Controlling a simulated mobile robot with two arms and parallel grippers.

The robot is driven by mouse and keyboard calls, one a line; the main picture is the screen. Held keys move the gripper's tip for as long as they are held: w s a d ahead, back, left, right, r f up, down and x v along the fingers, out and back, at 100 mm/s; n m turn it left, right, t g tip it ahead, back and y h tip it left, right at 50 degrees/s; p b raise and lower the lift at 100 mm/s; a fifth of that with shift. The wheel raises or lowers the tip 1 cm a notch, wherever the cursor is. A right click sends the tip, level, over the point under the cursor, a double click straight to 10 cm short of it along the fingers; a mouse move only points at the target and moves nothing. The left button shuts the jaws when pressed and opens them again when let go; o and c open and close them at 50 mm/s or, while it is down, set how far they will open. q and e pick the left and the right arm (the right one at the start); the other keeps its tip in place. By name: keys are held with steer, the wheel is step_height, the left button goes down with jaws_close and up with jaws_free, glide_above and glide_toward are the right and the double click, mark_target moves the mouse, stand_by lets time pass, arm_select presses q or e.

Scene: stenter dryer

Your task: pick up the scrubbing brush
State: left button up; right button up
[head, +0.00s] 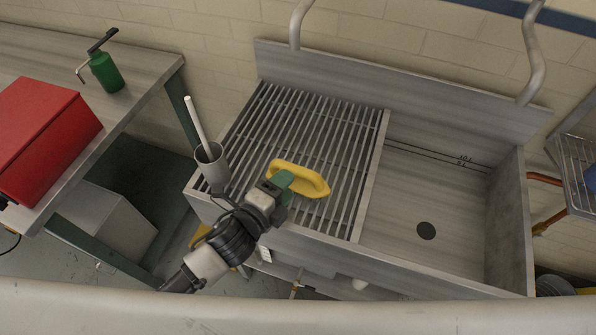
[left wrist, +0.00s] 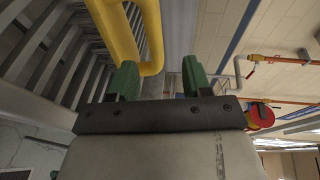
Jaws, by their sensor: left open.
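The yellow scrubbing brush (head: 308,180), with a loop-like handle, lies on the slatted rack (head: 330,130) over the left part of the sink. My left gripper (head: 279,184) has green fingertips and is at the brush's near left side in the head view, covering part of it. In the left wrist view, the fingers (left wrist: 160,80) are apart with nothing seen between them. The yellow handle (left wrist: 118,35) shows beyond and beside the left fingertip; I cannot tell whether they touch. My right gripper is not in view.
A grey cup (head: 211,170) with a white stick stands at the rack's left edge, close to my left arm. The bare sink basin (head: 440,205) with a drain is at right. A red box (head: 40,135) and green can (head: 106,72) stand on the left table.

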mark_target(298, 169)
arm_select(q)
steer(key=shift+w+d+f, duration=0.1)
steer(key=shift+w+d, duration=0.15)
steer(key=shift+w, duration=0.4)
steer(key=shift+f+p+x, duration=0.15)
steer(key=shift+p+x, duration=0.25)
steer(key=shift+x, duration=0.85)
steer(key=shift+f+p+x, duration=0.15)
steer(key=shift+p+x, duration=0.2)
steer(key=shift+x, duration=0.9)
jaws_close()
